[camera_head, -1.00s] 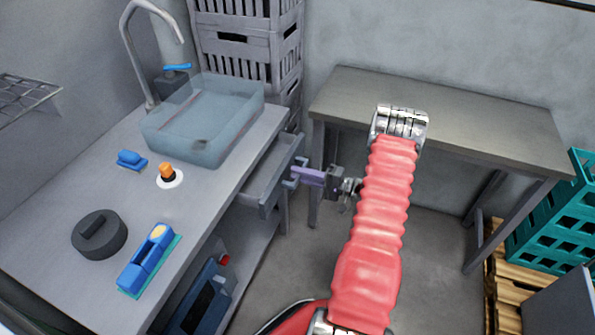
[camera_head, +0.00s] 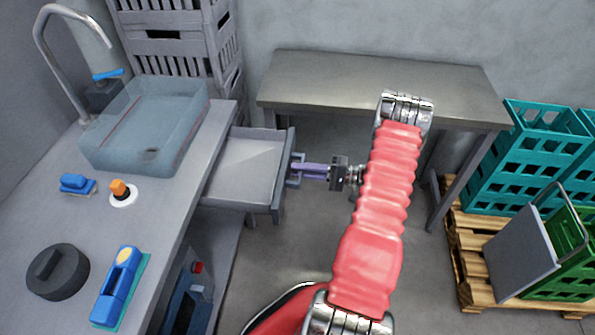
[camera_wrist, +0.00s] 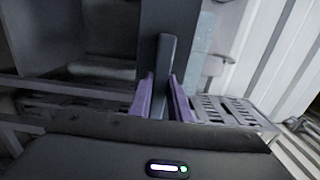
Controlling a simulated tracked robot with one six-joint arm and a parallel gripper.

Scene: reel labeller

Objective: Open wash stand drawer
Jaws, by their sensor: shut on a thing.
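The wash stand (camera_head: 160,225) is at the left in the head view, with its drawer (camera_head: 250,165) pulled well out to the right. The inside of the drawer looks empty from here. My gripper (camera_head: 298,170), with purple fingers, is at the drawer's front, shut on the drawer handle (camera_head: 291,182). In the wrist view, the two purple fingers of my gripper (camera_wrist: 162,98) stand on either side of the dark handle bar (camera_wrist: 163,75).
A basin (camera_head: 145,125) and several small items stand on the wash stand's top. A grey table (camera_head: 380,85) is against the back wall. Teal crates (camera_head: 525,150) and a pallet (camera_head: 475,265) are at the right. Open floor lies between.

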